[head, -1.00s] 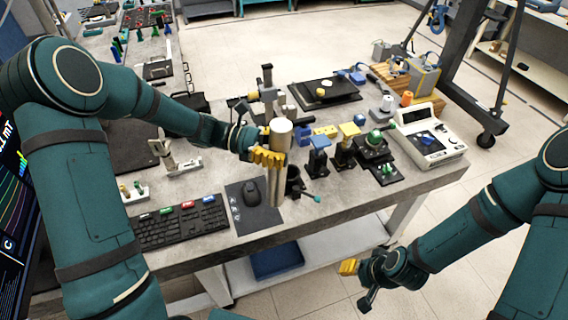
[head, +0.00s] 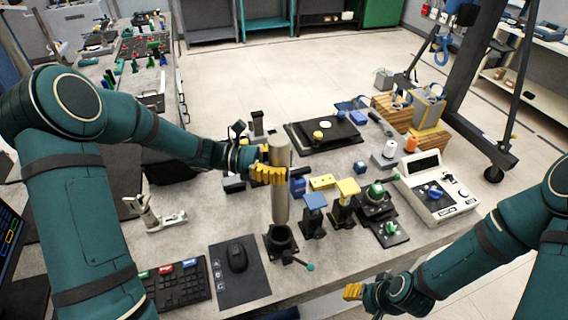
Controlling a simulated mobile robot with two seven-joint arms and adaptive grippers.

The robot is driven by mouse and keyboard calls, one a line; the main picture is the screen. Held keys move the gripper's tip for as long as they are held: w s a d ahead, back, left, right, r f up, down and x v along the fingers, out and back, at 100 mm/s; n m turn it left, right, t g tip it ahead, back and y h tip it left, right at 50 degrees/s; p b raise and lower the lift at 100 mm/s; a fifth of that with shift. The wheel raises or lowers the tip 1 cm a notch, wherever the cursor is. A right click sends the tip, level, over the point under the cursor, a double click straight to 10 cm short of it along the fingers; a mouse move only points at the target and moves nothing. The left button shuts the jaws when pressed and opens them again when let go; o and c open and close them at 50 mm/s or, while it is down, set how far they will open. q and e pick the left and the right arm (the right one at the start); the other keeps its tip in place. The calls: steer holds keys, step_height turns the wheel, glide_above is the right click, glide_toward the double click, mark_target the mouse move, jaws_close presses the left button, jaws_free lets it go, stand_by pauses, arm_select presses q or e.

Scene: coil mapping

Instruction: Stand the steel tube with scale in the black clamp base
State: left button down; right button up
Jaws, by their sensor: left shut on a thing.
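The steel tube (head: 281,206) is upright in the head view, a plain grey cylinder from this side; I cannot make out its scale. My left gripper (head: 270,174) is shut on its upper part with yellow fingers. The black clamp base (head: 281,241) stands on the table right below the tube, with a teal-tipped lever (head: 310,267) at its right. The tube's lower end meets the base's mouth in the picture; I cannot tell whether it is inside or just above or behind it. My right gripper (head: 354,291) is off the table's front edge, its finger opening unclear.
Blue-topped (head: 314,202) and yellow-topped (head: 346,190) stands are close on the right. A white meter (head: 437,192) stands farther right.

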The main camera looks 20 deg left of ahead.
mark_target(283, 198)
arm_select(q)
steer(key=shift+s+f+b, duration=0.1)
steer(key=shift+f+b, duration=3.8)
steer(key=shift+f, duration=1.75)
steer(key=shift+c, duration=1.4)
jaws_free()
steer(key=s+a, duration=0.1)
steer(key=a, duration=1.1)
steer(key=shift+s, duration=0.15)
